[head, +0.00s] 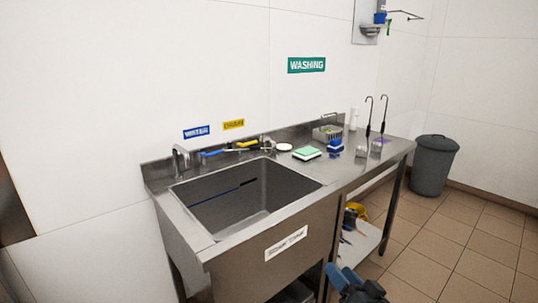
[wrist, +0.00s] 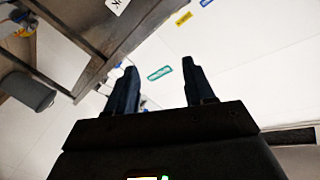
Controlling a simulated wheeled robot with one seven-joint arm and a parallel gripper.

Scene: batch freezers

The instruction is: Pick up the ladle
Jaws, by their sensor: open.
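Two ladle-like utensils with dark handles and hooked tops stand upright at the right end of the steel counter; one ladle (head: 368,132) is on the left and the other (head: 383,118) on the right. Their metal lower ends are small in the picture, and I cannot tell which is meant. My gripper (head: 347,279) is low in front of the counter, well apart from both. In the wrist view my gripper (wrist: 159,68) has its two dark fingers spread, with nothing held between them. No ladle is clear in that view.
The sink basin (head: 248,198) fills the counter's left part. A green sponge (head: 307,153), a blue brush (head: 335,147) and a wire basket (head: 327,132) lie left of the ladles. A grey bin (head: 433,166) stands right. The tiled floor between is clear.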

